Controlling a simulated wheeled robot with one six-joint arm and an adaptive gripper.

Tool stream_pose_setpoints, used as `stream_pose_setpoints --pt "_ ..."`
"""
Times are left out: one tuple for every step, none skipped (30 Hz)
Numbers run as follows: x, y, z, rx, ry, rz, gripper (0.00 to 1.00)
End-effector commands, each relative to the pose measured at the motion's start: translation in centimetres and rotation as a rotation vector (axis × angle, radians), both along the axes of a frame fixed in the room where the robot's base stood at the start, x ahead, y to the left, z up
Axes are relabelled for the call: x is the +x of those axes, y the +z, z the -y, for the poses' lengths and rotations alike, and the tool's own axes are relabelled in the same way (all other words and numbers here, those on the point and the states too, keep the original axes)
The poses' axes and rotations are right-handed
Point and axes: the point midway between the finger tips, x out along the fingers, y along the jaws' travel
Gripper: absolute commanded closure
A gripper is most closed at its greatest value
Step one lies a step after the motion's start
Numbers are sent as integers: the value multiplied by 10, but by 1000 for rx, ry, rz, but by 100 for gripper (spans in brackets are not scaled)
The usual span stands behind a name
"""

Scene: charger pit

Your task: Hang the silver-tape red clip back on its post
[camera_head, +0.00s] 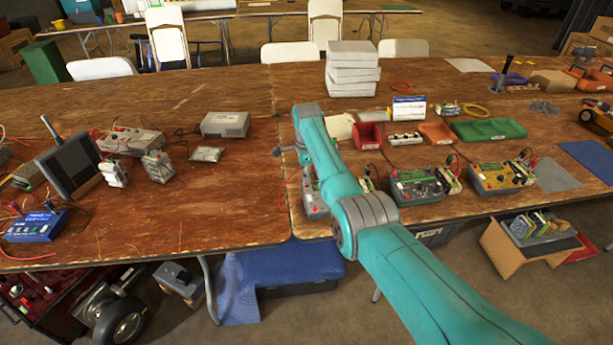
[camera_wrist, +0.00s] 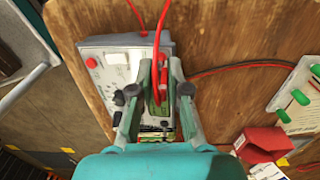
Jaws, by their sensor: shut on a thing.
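My gripper (camera_wrist: 159,88) is shut on a red clip (camera_wrist: 164,76) in the wrist view. A red lead runs from the clip toward the top of the picture. The clip is over a grey charger (camera_wrist: 108,76) with a red button and dark knobs. I cannot make out silver tape on the clip. The fingers and clip cover part of the charger, and I cannot tell whether the clip touches a post. In the head view the same charger (camera_head: 314,211) sits at the table's front edge, partly behind my arm. My gripper is hidden there.
Other chargers (camera_head: 416,186) and (camera_head: 496,179) stand to the right along the front edge. A red bin (camera_head: 367,136), a green tray (camera_head: 488,130) and stacked white boxes (camera_head: 351,70) are farther back. Another red cable (camera_wrist: 235,68) crosses the wood in the wrist view.

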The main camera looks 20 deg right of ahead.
Motion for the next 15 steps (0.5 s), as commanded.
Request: stream_pose_setpoints --pt "0 0 0 0 0 0 100" --pt "0 -1 0 0 0 0 100" --pt "0 -1 0 0 0 0 100" --pt "0 -1 0 0 0 0 100" --pt "0 -1 0 0 0 0 100" --pt "0 -1 0 0 0 0 100" --pt "0 -1 0 0 0 0 100" --pt "0 -1 0 0 0 0 100" --pt "0 -1 0 0 0 0 100" --pt "0 -1 0 0 0 0 100" --pt "0 -1 0 0 0 0 100" --pt "0 -1 0 0 0 0 100" --pt "0 -1 0 0 0 0 77" --pt "0 -1 0 0 0 0 69" --pt "0 -1 0 0 0 0 59"
